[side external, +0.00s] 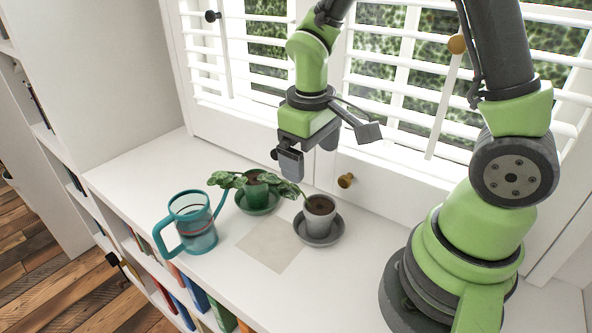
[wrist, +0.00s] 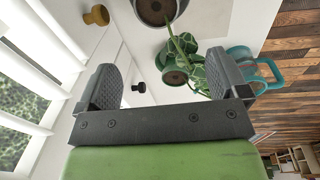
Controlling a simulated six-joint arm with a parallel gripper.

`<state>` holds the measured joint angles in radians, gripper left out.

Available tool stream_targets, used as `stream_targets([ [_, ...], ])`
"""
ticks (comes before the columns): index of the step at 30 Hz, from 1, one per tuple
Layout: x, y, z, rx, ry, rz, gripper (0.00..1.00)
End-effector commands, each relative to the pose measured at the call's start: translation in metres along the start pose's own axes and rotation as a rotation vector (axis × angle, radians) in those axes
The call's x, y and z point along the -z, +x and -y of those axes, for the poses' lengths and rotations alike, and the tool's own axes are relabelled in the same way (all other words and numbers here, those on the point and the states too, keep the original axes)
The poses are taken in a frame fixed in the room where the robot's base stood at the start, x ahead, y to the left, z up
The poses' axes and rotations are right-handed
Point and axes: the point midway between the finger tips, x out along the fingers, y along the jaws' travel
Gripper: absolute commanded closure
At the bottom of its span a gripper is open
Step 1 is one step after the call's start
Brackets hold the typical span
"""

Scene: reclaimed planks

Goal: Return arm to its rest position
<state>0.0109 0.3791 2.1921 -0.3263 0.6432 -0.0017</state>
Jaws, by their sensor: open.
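My gripper (side external: 308,156) hangs in the air above the white shelf top (side external: 345,255), near the window, apart from everything below it. In the wrist view my gripper (wrist: 168,82) is open, with its two dark fingers wide apart and nothing held between them. My green and dark grey arm rises from its base at the right of the side view.
A teal watering can (side external: 194,222) stands at the shelf's front left. A leafy plant in a green pot (side external: 258,197) and a grey pot (side external: 319,215) on a saucer stand below my gripper. A pale square mat (side external: 268,246) lies bare. White shutters (side external: 395,75) stand behind.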

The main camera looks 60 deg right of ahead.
Motion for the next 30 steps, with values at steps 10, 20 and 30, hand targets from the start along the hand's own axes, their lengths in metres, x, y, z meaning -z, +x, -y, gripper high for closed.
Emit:
stream_targets([
  [10, -0.038, -0.102, 0.009, 0.14, 0.199, -0.284, 0.07],
  [20, -0.095, -0.153, 0.024, 0.331, 0.318, -0.51, 0.07],
  [30, -0.106, -0.159, 0.027, 0.374, 0.334, -0.547, 0.62],
])
